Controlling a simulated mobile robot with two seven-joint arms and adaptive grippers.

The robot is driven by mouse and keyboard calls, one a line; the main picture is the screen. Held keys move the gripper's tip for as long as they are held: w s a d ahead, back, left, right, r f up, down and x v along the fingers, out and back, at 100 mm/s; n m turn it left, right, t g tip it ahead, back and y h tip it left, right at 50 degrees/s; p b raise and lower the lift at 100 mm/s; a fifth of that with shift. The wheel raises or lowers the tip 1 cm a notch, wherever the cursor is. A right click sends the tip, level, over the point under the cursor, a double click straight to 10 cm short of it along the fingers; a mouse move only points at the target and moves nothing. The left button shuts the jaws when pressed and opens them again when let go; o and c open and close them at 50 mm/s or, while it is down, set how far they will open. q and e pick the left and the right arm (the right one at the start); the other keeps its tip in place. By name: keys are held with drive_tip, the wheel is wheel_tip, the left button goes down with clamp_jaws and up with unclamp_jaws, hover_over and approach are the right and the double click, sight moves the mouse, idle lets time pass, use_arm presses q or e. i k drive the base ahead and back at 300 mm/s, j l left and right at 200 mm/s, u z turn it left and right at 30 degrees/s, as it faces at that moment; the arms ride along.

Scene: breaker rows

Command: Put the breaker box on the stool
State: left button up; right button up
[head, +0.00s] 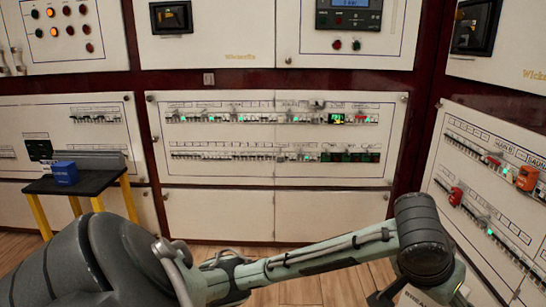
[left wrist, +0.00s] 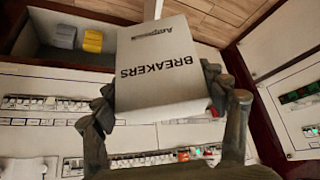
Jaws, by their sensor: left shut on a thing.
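The breaker box (left wrist: 162,62) is white with a flap reading "BREAKERS" upside down in the left wrist view. My left gripper (left wrist: 160,92) is shut on it, with a finger on each side. In the head view a white part of the box (head: 412,298) shows at the bottom edge, below my arm's wrist; the rest is cut off. The stool (head: 108,177) stands at the left in the head view, with a dark top and yellow legs. It is far to the left of the held box. My right gripper is not in view.
A small blue box (head: 65,173) sits on the left part of the stool's top; the right part is bare. Panels with breaker rows (head: 270,135) stand behind and at the right (head: 480,190). An open container (left wrist: 62,59) holds grey and yellow items.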

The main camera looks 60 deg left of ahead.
sight(97, 180)
drive_tip(key=u, duration=1.45)
drive_tip(key=j+u, duration=0.15)
drive_tip(key=u, duration=0.2)
drive_tip(key=j+u, duration=0.1)
drive_tip(key=u, duration=0.25)
drive_tip(key=i+j+u, duration=0.1)
drive_tip(key=u, duration=0.3)
drive_tip(key=i+j, duration=0.65)
drive_tip(key=i+l, duration=0.2)
drive_tip(key=i, duration=0.25)
drive_tip(key=i+l, duration=0.25)
drive_tip(key=i, duration=0.15)
